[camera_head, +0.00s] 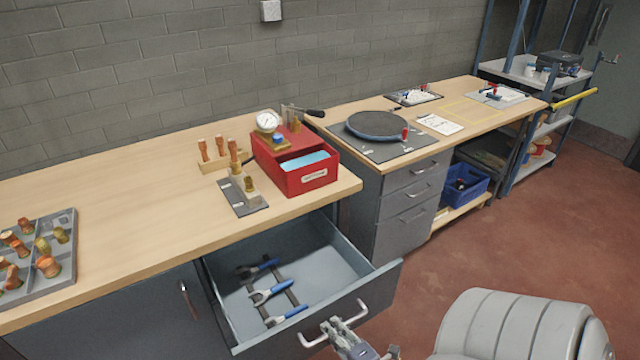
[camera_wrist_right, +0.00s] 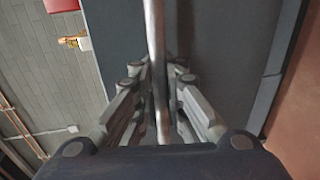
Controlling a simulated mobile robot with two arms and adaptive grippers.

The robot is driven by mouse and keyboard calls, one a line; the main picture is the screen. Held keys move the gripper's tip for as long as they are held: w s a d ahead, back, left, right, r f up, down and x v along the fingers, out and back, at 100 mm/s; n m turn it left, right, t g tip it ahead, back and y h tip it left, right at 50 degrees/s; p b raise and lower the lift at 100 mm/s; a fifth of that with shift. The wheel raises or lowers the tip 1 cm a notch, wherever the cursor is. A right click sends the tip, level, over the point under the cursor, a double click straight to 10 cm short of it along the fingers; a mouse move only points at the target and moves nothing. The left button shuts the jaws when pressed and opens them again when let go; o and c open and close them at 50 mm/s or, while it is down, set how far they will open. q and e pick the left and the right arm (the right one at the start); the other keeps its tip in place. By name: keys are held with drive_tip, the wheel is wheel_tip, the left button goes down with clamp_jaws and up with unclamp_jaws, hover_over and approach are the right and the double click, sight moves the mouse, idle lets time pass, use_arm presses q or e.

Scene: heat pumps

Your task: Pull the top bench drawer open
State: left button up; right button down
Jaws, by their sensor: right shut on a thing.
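The top bench drawer (camera_head: 375,291) stands pulled out of the wooden-topped bench, with its grey tray interior (camera_head: 318,252) showing. Several blue-handled tools (camera_head: 270,292) lie inside it. My right gripper (camera_head: 338,324) is at the metal bar handle (camera_head: 350,318) on the drawer front. In the right wrist view the handle bar (camera_wrist_right: 155,60) runs between the two fingers (camera_wrist_right: 158,100), which are shut on it. The drawer front (camera_wrist_right: 220,50) lies behind it. My left gripper is not in view.
A red box (camera_head: 305,172) with a gauge and a grey plate with fittings (camera_head: 243,196) stand on the bench top (camera_head: 110,205). A fittings tray (camera_head: 62,270) is at left. A second bench with grey drawers (camera_head: 412,190) stands to the right. The red floor (camera_head: 480,245) is clear between.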

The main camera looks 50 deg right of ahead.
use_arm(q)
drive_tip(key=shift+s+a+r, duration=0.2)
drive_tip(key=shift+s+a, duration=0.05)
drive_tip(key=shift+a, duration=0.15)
use_arm(e)
drive_tip(key=v, duration=0.2)
drive_tip(key=shift+s+f, duration=0.1)
drive_tip(key=shift+s, duration=0.2)
drive_tip(key=c, duration=1.7)
unclamp_jaws()
drive_tip(key=shift+s, duration=0.1)
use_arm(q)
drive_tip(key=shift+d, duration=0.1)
use_arm(e)
drive_tip(key=v, duration=1.2)
drive_tip(key=shift+a, duration=0.1)
drive_tip(key=shift+f, duration=0.15)
